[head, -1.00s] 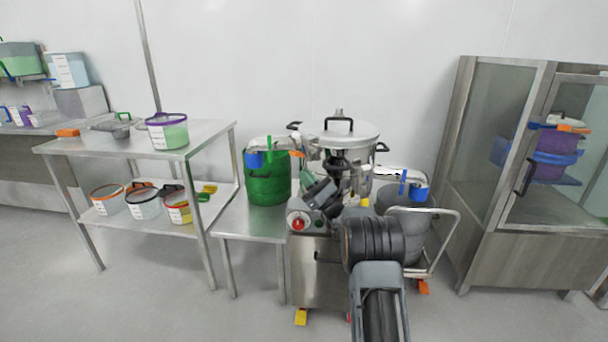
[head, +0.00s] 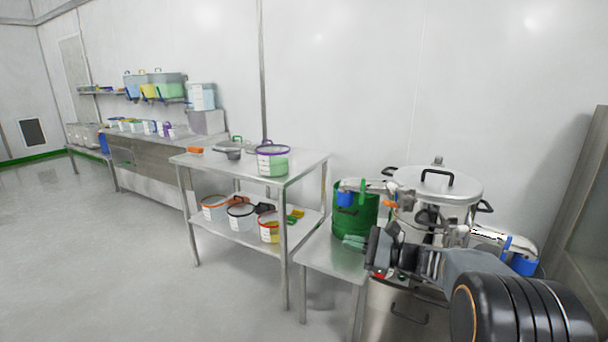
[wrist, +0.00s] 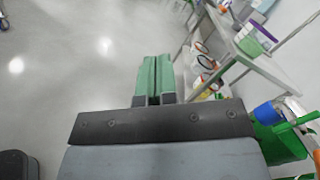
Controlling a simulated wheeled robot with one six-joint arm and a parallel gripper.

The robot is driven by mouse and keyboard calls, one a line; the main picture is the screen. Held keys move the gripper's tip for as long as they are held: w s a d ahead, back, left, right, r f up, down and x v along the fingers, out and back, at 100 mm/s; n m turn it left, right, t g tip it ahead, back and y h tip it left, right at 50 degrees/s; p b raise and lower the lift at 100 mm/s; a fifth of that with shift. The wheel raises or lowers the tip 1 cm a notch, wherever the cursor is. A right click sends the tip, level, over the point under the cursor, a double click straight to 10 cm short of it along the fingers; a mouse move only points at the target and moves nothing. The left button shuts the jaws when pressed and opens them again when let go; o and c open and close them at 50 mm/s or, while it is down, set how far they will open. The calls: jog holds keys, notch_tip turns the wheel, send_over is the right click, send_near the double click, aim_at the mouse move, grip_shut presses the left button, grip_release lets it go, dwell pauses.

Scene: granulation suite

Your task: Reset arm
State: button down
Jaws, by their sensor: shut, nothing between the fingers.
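My arm reaches from the lower right of the head view, in front of the steel machine with the lidded pot. My gripper (head: 355,242) is at its left end, in front of the low steel table and below the green drum. In the wrist view my gripper (wrist: 153,62) points out over open grey floor. Its two green fingers lie together with nothing between them.
The lidded steel pot (head: 437,186) stands just behind my arm. The green drum (head: 354,218) is close behind my gripper. A two-tier steel table (head: 300,170) with several tubs stands to the left. The floor (head: 110,270) at the left is clear.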

jog(key=s+a+r+n+g+h+p, duration=0.4)
jog(key=s+r+n+h+p, duration=0.15)
jog(key=s, duration=0.35)
jog(key=s+d+r+n+h+p, duration=0.2)
jog(key=s+d+n+h+p, duration=0.2)
jog(key=s+n+h+p, duration=0.1)
jog(key=s+d+r+n+h+p, duration=0.3)
jog(key=s+d+n+h+p, duration=0.1)
jog(key=s, duration=0.5)
jog(key=shift+r+n+t+h+p, duration=0.25)
jog(key=shift+n+h+p, duration=0.3)
jog(key=shift+h+p, duration=1.05)
jog(key=c, duration=1.9)
grip_release()
jog(key=shift+s+y, duration=0.1)
jog(key=shift+y, duration=0.15)
